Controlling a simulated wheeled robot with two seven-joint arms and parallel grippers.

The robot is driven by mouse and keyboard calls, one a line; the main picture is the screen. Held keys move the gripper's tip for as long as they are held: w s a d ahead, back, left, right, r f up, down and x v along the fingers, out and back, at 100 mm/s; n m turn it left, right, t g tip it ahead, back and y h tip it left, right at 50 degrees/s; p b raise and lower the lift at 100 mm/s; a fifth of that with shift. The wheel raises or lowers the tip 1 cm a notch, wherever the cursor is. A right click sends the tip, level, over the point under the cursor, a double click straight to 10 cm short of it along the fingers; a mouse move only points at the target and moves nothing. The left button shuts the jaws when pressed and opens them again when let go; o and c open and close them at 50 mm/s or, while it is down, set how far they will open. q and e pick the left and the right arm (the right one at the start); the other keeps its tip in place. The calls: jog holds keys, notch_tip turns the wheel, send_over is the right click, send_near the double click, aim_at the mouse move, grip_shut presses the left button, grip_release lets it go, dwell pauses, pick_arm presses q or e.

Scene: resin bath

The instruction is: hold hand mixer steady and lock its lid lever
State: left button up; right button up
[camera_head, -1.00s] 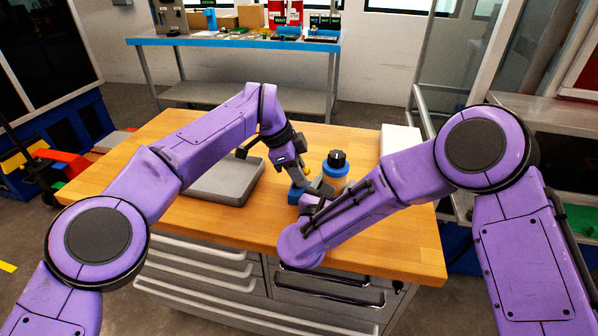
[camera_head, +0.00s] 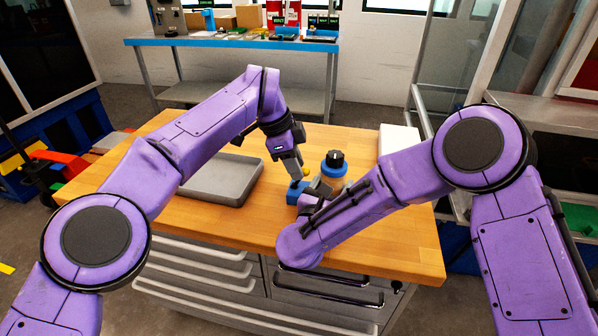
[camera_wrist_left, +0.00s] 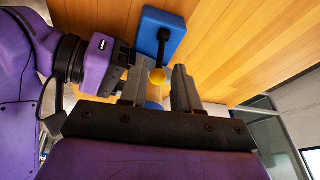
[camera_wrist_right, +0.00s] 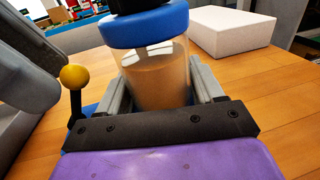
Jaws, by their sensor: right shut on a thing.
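The hand mixer has a clear cup (camera_wrist_right: 155,75) of tan liquid with a blue collar (camera_wrist_right: 150,22) and black knob (camera_head: 336,158), on a blue base (camera_head: 297,190). A black lever with a yellow ball (camera_wrist_right: 74,77) stands beside the cup. My right gripper (camera_wrist_right: 160,95) is shut around the cup; its fingers in the head view are partly hidden by my arm. My left gripper (camera_wrist_left: 159,85) has its fingers apart, with the yellow ball (camera_wrist_left: 157,76) showing between or just beyond their tips. I cannot tell whether they touch it.
A grey tray (camera_head: 222,198) lies on the wooden table (camera_head: 215,235) left of the mixer. A white box (camera_wrist_right: 232,33) stands behind it at the right. The front of the table is clear. A blue-edged bench (camera_head: 240,42) stands at the back.

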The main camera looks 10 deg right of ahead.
pick_arm(q)
jog(key=v, duration=0.4)
jog(key=shift+r, duration=0.2)
pick_arm(e)
jog(key=o, duration=1.4)
jog(key=shift+o, duration=0.2)
